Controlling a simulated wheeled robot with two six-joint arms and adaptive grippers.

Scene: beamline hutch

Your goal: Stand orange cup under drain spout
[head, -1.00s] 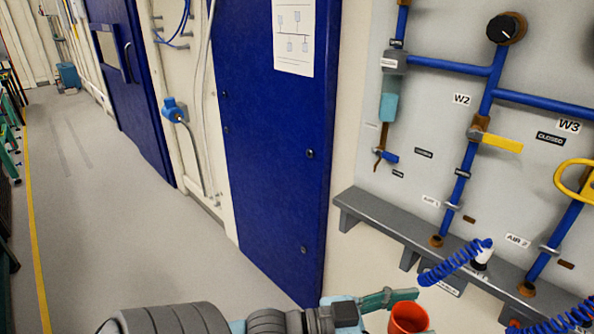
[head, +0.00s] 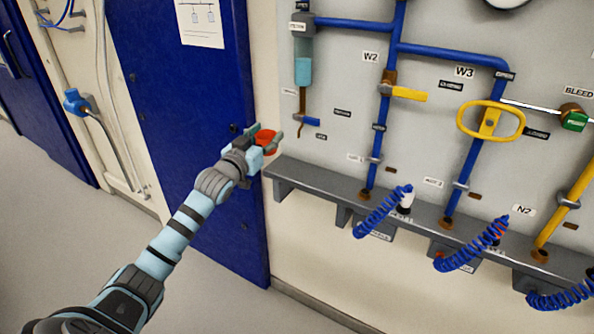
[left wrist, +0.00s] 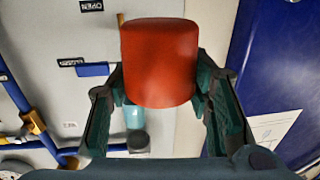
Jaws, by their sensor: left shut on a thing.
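The orange cup (head: 266,140) is held by my left gripper (head: 272,143), in front of the right edge of the blue door panel. It looks about upright in the head view. In the left wrist view the cup (left wrist: 159,65) fills the space between the two fingers, which are shut on it. The drain spout (head: 302,129) is a thin brown tube below the teal filter bowl (head: 303,72), beside a small blue handle (head: 308,121). The cup is left of the spout and apart from it in the head view. My right gripper is not in view.
A grey ledge (head: 330,183) runs along the wall panel below the pipes. Coiled blue hoses (head: 384,212) hang at it. A yellow lever (head: 408,94) and a yellow oval handle (head: 491,121) stick out to the right. Open floor (head: 50,220) lies left.

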